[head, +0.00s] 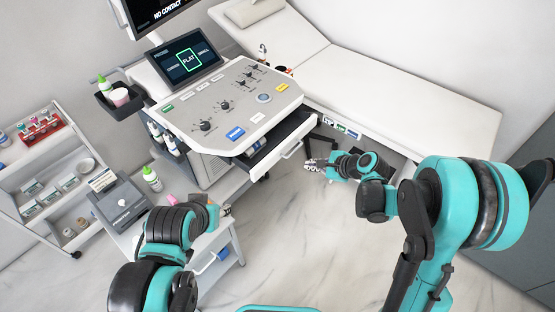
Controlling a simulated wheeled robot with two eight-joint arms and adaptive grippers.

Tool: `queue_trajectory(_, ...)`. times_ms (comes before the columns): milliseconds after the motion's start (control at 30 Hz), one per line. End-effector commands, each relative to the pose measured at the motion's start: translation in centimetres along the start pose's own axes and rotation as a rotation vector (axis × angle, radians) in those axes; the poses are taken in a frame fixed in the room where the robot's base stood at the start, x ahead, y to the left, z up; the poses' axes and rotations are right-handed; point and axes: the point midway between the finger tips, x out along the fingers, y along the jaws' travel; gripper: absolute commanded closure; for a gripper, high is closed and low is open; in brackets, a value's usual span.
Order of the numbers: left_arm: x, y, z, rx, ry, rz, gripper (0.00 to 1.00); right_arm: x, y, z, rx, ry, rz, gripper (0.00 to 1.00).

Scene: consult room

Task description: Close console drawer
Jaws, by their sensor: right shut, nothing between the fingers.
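The console (228,105) stands at the upper middle of the head view, with a sloped white control panel. Its drawer (283,146) is pulled out below the panel's front right edge, showing a dark inside and a white front. My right gripper (307,165) is shut and empty, just right of the drawer front and slightly below it; I cannot tell whether it touches. My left gripper (227,210) is at the lower left, over the white cart and away from the drawer; its fingers are too small to tell open from shut.
A white exam couch (400,85) stands behind and right of the console. A white cart (215,262) with a grey printer-like device (122,205) and a green-capped bottle (152,179) is at the lower left. A shelf rack (50,185) stands far left. Marble floor (300,250) is clear in front.

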Motion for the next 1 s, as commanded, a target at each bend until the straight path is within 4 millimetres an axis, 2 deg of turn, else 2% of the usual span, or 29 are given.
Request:
queue_trajectory(100, -0.7, 0.0, -0.5, 0.0, 0.0, 0.0, 0.6, 3.3, -0.2, -1.3, 0.241, -0.087, 0.0, 1.0)
queue_trajectory(200, -1.0, 0.0, -0.7, 0.0, 0.0, 0.0, 0.6, 5.3, 0.2, -2.1, 0.405, -0.148, 0.009, 1.0)
queue_trajectory(367, -1.3, 0.0, -0.9, 0.0, 0.0, 0.0, 0.6, 7.1, 0.9, -2.9, 0.563, -0.205, 0.026, 1.0)
queue_trajectory(633, -0.8, 0.0, -0.6, 0.0, 0.0, 0.0, 0.6, 9.7, 1.3, -2.7, 0.607, -0.222, 0.034, 1.0)
queue_trajectory(1000, 0.8, 0.0, 0.6, 0.0, 0.0, 0.0, 0.6, 17.3, 1.0, -1.1, 0.603, -0.22, 0.034, 1.0)
